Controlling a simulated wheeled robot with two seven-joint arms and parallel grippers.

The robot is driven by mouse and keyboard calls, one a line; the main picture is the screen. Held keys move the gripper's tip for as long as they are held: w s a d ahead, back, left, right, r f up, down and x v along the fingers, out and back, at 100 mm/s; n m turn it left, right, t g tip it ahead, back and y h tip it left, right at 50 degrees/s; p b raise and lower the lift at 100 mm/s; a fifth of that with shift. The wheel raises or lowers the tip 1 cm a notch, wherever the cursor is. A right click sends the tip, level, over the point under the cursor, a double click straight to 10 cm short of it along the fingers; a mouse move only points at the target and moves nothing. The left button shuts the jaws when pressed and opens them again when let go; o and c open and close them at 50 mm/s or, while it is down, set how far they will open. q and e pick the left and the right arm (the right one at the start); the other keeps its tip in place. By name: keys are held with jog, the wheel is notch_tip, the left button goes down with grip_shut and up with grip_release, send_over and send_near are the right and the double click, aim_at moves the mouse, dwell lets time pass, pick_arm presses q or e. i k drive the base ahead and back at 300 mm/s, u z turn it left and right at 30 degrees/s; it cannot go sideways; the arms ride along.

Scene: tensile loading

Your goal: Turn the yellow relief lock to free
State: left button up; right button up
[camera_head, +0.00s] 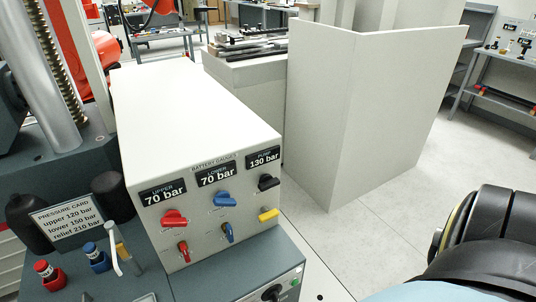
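The yellow relief lock (268,215) is a small yellow lever at the right end of the white control box's front panel. It lies roughly level along the panel, below a black knob (268,182) under the pump display. Its label is too small to read. Nothing touches it. Neither of my grippers is in view; a dark, rounded part of my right arm fills the lower right corner, well apart from the panel.
The white box (200,120) shows upper 70, lower 70 and pump 130 bar. Red (173,218) and blue (224,199) knobs sit left of the lock, with smaller levers below. A pressure card (68,220) stands left. Open floor lies right of the box, before a pale panel (375,110).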

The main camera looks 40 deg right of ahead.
aim_at(267, 214)
jog(key=z, duration=1.15)
jog(key=k, duration=0.05)
